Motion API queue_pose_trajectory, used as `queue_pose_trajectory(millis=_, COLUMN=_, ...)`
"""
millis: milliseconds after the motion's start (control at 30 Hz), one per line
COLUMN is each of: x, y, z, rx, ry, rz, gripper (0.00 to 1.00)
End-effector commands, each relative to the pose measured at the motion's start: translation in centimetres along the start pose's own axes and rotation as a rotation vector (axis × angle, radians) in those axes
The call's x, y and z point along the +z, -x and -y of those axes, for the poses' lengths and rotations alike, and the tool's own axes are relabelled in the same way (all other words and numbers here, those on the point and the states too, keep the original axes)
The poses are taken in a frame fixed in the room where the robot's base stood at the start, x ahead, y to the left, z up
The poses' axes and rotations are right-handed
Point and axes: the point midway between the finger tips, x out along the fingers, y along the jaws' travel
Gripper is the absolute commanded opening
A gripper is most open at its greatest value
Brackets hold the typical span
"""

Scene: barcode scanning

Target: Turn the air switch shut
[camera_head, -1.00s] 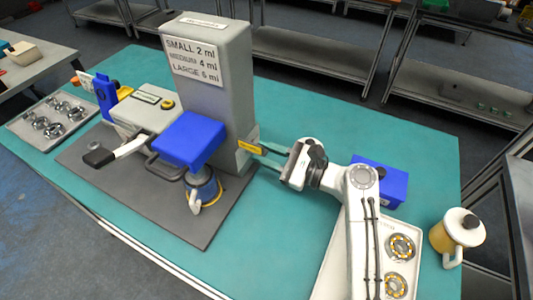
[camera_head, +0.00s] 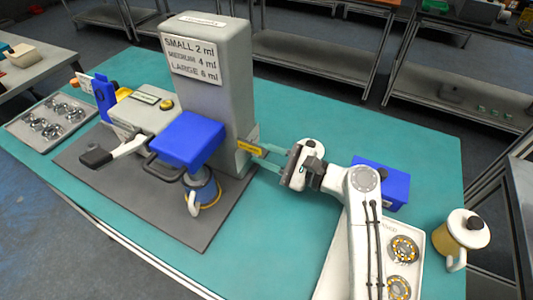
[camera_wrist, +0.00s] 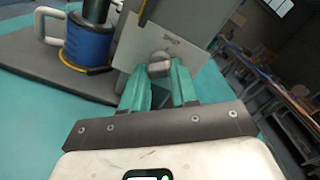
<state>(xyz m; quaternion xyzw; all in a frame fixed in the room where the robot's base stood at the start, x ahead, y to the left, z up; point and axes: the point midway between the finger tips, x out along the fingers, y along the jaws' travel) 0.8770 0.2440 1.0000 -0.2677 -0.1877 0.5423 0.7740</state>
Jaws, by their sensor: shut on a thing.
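The air switch (camera_wrist: 160,64) is a small grey knob on a pale square plate (camera_wrist: 189,50) fixed to the side of the grey tower (camera_head: 212,105). My gripper's two teal fingers (camera_wrist: 159,76) are shut on the knob, one on each side, in the wrist view. In the head view my gripper (camera_head: 264,156) reaches leftward to the tower's right side, beside a yellow label (camera_head: 250,146). The knob itself is hard to make out there. Lettering on the plate is too small to read.
A blue-and-yellow mug (camera_head: 205,192) stands under the blue box-like part (camera_head: 188,140) of the machine. Teal table surface (camera_head: 270,240) is clear in front.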

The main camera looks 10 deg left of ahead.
Motion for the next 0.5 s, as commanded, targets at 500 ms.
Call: queue_pose_trajectory(millis=500, x=-0.02, y=0.03, z=-0.02, rx=0.0, ry=-0.001, rz=-0.001, gripper=0.54)
